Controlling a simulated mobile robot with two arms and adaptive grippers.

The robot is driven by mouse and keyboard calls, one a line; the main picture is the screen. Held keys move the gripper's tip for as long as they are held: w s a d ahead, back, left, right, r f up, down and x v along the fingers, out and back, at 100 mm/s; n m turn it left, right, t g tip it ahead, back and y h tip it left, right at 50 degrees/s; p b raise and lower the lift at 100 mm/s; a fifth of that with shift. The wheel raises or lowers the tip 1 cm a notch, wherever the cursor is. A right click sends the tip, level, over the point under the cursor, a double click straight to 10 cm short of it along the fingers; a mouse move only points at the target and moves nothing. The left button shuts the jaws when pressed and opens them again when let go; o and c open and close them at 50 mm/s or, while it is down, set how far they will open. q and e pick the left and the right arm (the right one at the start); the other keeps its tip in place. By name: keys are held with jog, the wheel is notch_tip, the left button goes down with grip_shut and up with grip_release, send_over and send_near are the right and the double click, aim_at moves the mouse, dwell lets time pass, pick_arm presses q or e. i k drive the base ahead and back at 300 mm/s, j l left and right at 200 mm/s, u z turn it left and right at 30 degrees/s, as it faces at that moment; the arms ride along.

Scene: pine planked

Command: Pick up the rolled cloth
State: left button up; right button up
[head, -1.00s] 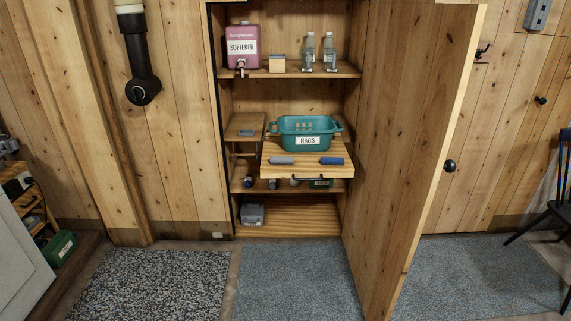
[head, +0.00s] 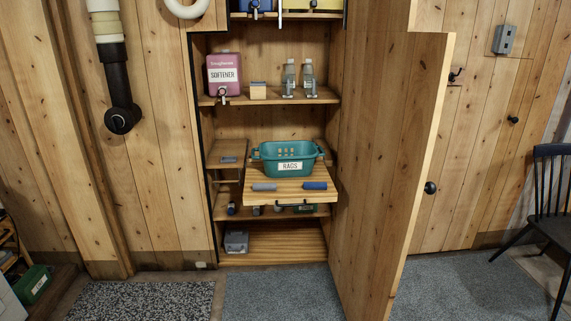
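Two small roll-shaped items that look like rolled cloths lie near the front edge of a pull-out wooden shelf (head: 289,197) in the open cabinet. The left one is a grey roll (head: 264,187) and the right one is a blue roll (head: 315,185). They lie apart, in front of a teal basket (head: 270,166) labelled RAGS. The inside of the basket is mostly hidden by its front wall. Neither of my grippers shows in the head view.
The cabinet door (head: 389,180) stands open on the right. A pink softener container (head: 224,68) and two clear bottles stand on the shelf above. A small item (head: 228,159) lies on the shelf at left. A black chair (head: 552,190) stands far right. Floor mats lie in front.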

aim_at(257, 187)
jog(key=i+j+z, duration=0.15)
jog(key=i, duration=0.55)
jog(key=i+j+z, duration=0.15)
jog(key=i, duration=0.6)
